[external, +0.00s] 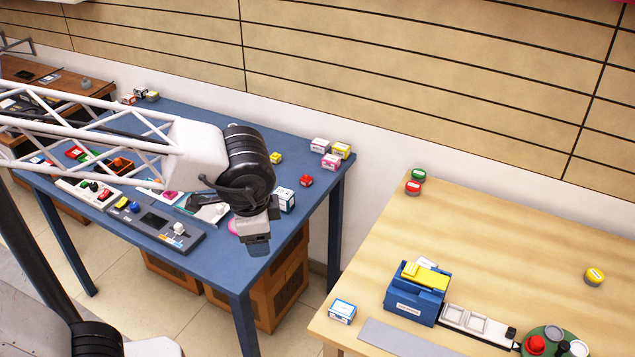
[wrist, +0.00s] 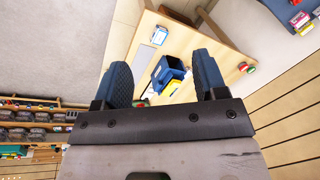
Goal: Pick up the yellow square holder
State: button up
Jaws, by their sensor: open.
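A yellow square piece (external: 426,276), which looks like the holder, rests on top of a blue box (external: 416,302) on the light wooden table. In the wrist view the yellow piece (wrist: 173,87) shows beside the blue box (wrist: 164,72), between my fingers but far beyond them. My gripper (external: 257,243) hangs in the air near the right end of the blue table, left of the wooden table and well apart from the yellow piece. In the wrist view my gripper (wrist: 160,64) is open, with nothing between its fingers.
The wooden table (external: 520,240) also holds a small blue-and-white box (external: 342,311), a grey strip (external: 400,338), white square trays (external: 465,320), a green round base (external: 552,338) and a yellow round item (external: 594,277). Its middle is clear. A cluttered blue table (external: 290,235) stands left, across a gap.

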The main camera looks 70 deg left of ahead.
jog(key=w+a+f+m+g+y, duration=0.1)
jog(key=w+a+f+g+y, duration=0.15)
jog(key=w+a, duration=0.55)
jog(key=w+a+f+m+g+y, duration=0.1)
jog(key=w+a+f, duration=0.3)
jog(key=a, duration=0.9)
jog(key=w+a+f+m+g+y, duration=0.1)
jog(key=w+a+m+g, duration=0.1)
jog(key=w+a, duration=0.65)
jog(key=m+g+y, duration=0.3)
jog(key=m+g, duration=0.1)
jog(key=g, duration=0.1)
send_near(275, 156)
jog(key=a, duration=0.1)
jog(key=s+a, duration=0.2)
jog(key=shift+f, duration=0.3)
jog(key=shift+s+a+f, duration=0.1)
jog(key=shift+a+f, duration=0.15)
jog(key=shift+x, duration=1.3)
